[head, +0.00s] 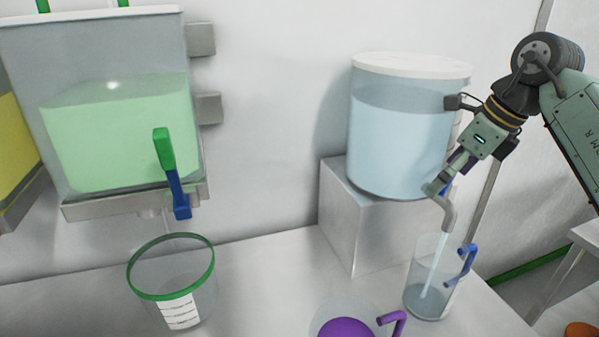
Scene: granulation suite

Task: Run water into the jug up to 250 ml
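The jug (418,262) is clear with a blue handle (467,262) and stands upright on the bench below the tap spout (447,216). A pale stream of water (435,265) runs from the spout into it, and some water shows in its lower part. Its level marks are not readable from here. The tap is on a round clear tank (400,145) of light blue water. My gripper (446,180) is at the tap, above the spout, by a blue lever that it mostly hides. Whether its fingers are closed on the lever is not clear.
The tank stands on a metal block (345,215). A purple-handled vessel (392,322) is at the front, left of the jug. At left, a green-rimmed container (180,287) stands under a green-liquid tank (120,130) with a green-and-blue lever (170,170). Bare bench lies between them.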

